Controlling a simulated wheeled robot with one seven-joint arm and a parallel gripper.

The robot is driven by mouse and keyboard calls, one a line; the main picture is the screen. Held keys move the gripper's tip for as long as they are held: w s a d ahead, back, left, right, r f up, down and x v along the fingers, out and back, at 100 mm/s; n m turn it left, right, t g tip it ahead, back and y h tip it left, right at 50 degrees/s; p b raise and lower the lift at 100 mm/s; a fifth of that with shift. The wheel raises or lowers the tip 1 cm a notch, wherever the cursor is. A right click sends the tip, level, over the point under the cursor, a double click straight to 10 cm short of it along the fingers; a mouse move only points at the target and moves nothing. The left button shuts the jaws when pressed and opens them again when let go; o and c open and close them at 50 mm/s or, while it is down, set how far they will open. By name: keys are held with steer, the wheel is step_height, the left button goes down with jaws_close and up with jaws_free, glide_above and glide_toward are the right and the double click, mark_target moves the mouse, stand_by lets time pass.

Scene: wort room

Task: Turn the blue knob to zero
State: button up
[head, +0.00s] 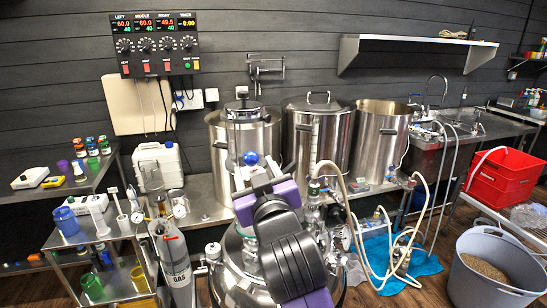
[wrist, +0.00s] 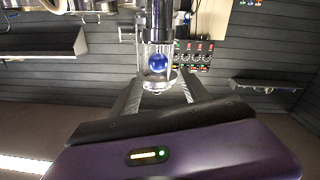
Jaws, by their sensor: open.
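A round blue knob (head: 250,158) shows in the head view just beyond my gripper (head: 253,172), in front of the left steel pot. In the wrist view the blue knob (wrist: 157,63) sits at the lower end of a clear and metal upright fitting, near the picture's middle. My gripper (wrist: 158,86) is open, its two fingers pointing toward the fitting, one on each side. The fingers look empty. I cannot tell whether they touch the fitting. No scale or zero mark on the knob is readable.
Three steel pots (head: 318,135) stand behind on a steel bench. A control panel (head: 155,43) hangs on the wall. A grey gas cylinder (head: 175,262) and a crowded cart stand at left. Hoses (head: 405,252), a red crate (head: 502,178) and a grain tub (head: 500,258) are at right.

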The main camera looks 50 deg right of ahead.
mark_target(252, 162)
steer(key=shift+d+f+n, duration=0.35)
steer(key=shift+f+n, duration=0.05)
steer(key=p+x, duration=0.2)
steer(key=x, duration=0.5)
steer(key=shift+w+f, duration=0.1)
steer(key=shift+w, duration=0.1)
jaws_close()
